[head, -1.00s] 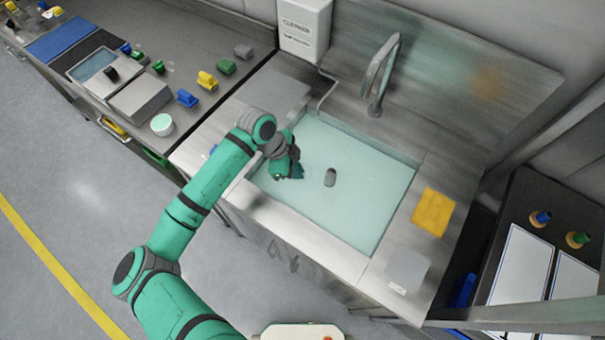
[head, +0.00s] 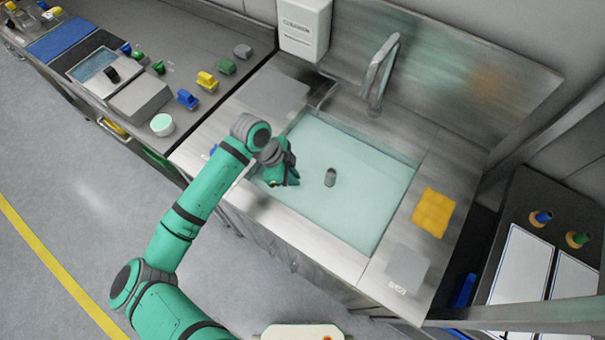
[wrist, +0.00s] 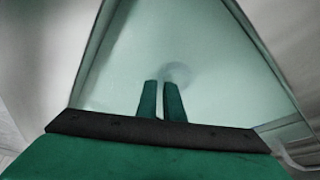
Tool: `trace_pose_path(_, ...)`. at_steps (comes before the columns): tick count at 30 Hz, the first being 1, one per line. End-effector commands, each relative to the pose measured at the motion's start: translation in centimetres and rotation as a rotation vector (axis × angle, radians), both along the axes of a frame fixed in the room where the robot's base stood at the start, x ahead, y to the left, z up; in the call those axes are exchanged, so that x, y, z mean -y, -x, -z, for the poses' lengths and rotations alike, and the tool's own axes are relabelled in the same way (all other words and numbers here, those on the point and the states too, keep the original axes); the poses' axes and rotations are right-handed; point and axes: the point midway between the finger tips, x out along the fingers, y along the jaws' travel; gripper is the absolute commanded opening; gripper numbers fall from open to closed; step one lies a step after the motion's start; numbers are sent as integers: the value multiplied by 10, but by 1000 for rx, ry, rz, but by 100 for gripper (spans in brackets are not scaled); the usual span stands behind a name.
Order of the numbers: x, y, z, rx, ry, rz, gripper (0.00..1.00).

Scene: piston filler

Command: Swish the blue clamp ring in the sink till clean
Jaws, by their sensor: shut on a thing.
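The sink (head: 345,235) holds pale green-blue water, with a dark drain piece (head: 331,177) near its middle. My gripper (head: 293,181) is low over the left part of the basin, left of the drain, with its tips at or in the water. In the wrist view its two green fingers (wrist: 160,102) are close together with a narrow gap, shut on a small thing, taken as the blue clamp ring. The ring itself is hidden by the fingers, so its colour and any dirt cannot be told. A faint round shape (wrist: 177,73) shows beyond the fingertips.
A tap (head: 380,75) stands at the back of the sink and a dispenser (head: 304,30) hangs behind. A yellow sponge (head: 434,212) and a grey plate (head: 407,268) lie on the right rim. Blue (head: 187,98), yellow (head: 207,81) and green (head: 227,66) parts stand on the left counter.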

Motion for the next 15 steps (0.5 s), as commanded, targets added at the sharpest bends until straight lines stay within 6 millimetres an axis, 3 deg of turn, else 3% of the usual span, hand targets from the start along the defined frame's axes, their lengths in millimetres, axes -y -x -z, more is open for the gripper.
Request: trace_pose_path(15,4,-8,0,0,1,-1,0)
